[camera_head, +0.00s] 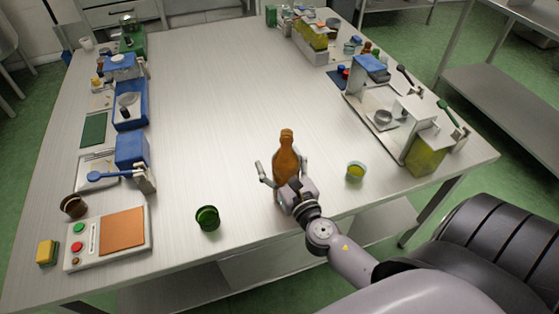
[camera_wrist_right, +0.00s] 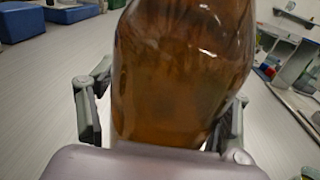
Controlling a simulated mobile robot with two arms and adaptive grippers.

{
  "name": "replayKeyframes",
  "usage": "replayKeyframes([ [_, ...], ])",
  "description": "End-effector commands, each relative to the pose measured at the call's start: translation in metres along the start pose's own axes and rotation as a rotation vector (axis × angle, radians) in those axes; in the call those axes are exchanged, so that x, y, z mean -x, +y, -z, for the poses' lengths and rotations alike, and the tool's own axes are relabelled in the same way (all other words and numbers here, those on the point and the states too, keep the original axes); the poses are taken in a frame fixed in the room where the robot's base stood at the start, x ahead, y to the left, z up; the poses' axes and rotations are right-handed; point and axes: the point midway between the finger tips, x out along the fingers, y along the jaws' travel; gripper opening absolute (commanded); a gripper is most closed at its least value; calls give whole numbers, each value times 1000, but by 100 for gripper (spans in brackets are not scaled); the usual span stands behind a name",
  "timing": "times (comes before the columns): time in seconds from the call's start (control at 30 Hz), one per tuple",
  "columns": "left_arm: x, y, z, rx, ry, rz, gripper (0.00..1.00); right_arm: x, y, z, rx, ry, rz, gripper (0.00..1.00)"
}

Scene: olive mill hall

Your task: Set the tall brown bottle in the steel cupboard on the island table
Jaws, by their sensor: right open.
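The tall brown bottle (camera_head: 286,155) is upright at the front middle of the steel island table (camera_head: 215,110). My right gripper (camera_head: 284,177) is open, with one finger on each side of the bottle's lower body. In the right wrist view the bottle (camera_wrist_right: 182,70) fills the middle between the spread fingers, with a gap at the left finger; the gap on the right is hard to tell. The bottle's foot is hidden by the gripper, so its contact with the tabletop does not show clearly. My left gripper and the steel cupboard's inside are not in view.
A green cup (camera_head: 207,218) stands left of the gripper and a small cup of yellow liquid (camera_head: 356,171) right of it. A button panel (camera_head: 108,238) lies front left. Blue and white devices line both sides. The table's middle is clear.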

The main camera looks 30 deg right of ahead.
Motion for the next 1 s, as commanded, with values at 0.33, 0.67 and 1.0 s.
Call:
replayKeyframes([
  [0.33, -12, 0, -1, -1, -1, 0, 78, 39, 0, 2, -1, 4, 0, 73],
  [0.67, -37, 0, -4, -2, -1, 0, 78, 101, 0, 2, 0, 3, 0, 73],
  [1.0, -44, 1, -4, -2, 0, 0, 78, 120, 0, -3, 0, -1, 0, 73],
])
